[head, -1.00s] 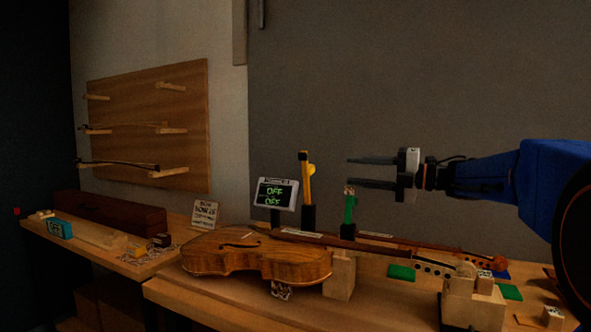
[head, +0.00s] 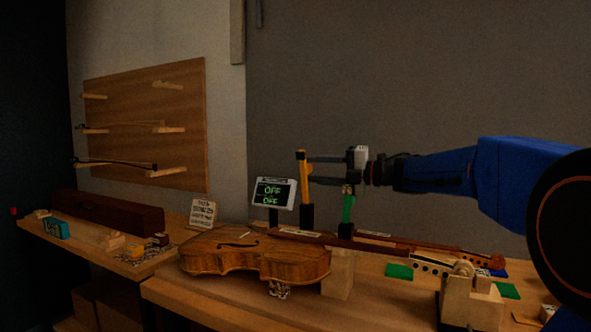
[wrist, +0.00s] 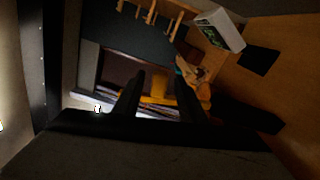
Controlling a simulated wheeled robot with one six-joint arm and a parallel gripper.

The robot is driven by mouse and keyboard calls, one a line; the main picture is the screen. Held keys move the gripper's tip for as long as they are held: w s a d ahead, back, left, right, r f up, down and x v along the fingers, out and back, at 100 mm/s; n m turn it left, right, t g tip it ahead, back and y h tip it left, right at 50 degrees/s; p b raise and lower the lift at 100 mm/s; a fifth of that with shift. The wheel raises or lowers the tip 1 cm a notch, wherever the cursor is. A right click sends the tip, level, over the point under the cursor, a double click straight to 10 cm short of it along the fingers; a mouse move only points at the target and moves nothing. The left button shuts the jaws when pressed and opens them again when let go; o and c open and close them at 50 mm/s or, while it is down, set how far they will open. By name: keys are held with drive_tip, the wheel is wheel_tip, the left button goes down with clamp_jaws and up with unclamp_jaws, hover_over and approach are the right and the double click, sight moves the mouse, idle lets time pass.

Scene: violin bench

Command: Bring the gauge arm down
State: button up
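A yellow upright arm (head: 303,178), apparently the gauge arm, stands raised in a black base beside the display (head: 273,192), which reads OFF on two lines. My gripper (head: 311,170) is open, its two dark fingers apart, one above the other in the head view, with their tips at the yellow arm's upper part. In the wrist view a yellow piece (wrist: 158,88) shows between the fingers (wrist: 157,84). I cannot tell whether they touch it. A shorter green upright (head: 348,208) stands just right, below my gripper.
A violin body (head: 250,256) lies at the bench's front, with its neck running right past the uprights. A small sign (head: 203,212) stands behind it. A wooden block (head: 341,272) and green pads (head: 398,271) are nearby. A bow rack (head: 145,125) hangs at the left.

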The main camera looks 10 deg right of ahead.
drive_tip(key=shift+x, duration=2.9)
drive_tip(key=shift+c, duration=0.2)
clamp_jaws()
